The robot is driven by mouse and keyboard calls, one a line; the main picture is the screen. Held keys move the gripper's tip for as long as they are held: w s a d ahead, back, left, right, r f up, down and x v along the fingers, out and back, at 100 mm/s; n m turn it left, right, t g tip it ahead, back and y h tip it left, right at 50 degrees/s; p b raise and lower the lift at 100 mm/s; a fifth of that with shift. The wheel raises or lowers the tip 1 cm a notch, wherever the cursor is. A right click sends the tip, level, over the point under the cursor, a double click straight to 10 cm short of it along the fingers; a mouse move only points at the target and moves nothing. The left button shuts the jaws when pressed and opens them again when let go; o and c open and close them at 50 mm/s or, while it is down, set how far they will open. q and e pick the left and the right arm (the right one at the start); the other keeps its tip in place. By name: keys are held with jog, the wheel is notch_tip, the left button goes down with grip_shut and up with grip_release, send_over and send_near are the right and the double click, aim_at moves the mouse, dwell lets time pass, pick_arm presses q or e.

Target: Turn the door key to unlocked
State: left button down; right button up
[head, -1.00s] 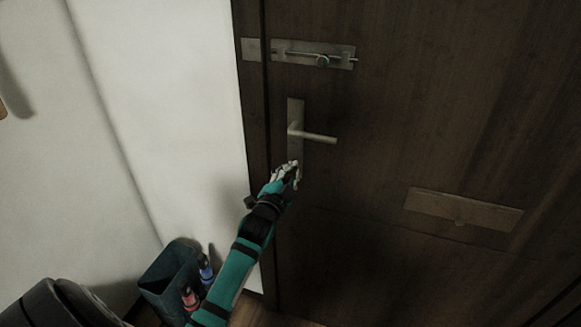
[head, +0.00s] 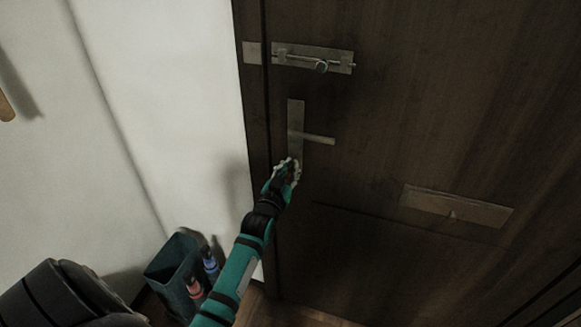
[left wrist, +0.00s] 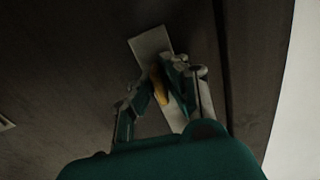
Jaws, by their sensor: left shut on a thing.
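The dark wooden door (head: 430,110) fills the right of the head view. Its lock plate (head: 296,113) carries a lever handle (head: 318,139) pointing right. My left gripper (head: 290,164) is at the lower end of this plate, below the handle. In the left wrist view the gripper (left wrist: 158,90) has its fingers closed around a small brass-coloured key (left wrist: 158,84) in front of the pale plate (left wrist: 150,43). The key is hidden by the fingers in the head view, and its exact angle is hard to tell. My right gripper is not in view.
A slide bolt (head: 313,58) is mounted above the handle, and a mail slot plate (head: 456,206) sits lower right. A dark bin (head: 172,267) with bottles (head: 211,264) stands on the floor beside my left arm. A white wall (head: 170,110) is at left.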

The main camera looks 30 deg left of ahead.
pick_arm(q)
jog(key=shift+f+n, duration=0.15)
jog(key=shift+n, duration=0.25)
jog(key=c, duration=1.4)
grip_release()
jog(key=v, duration=1.2)
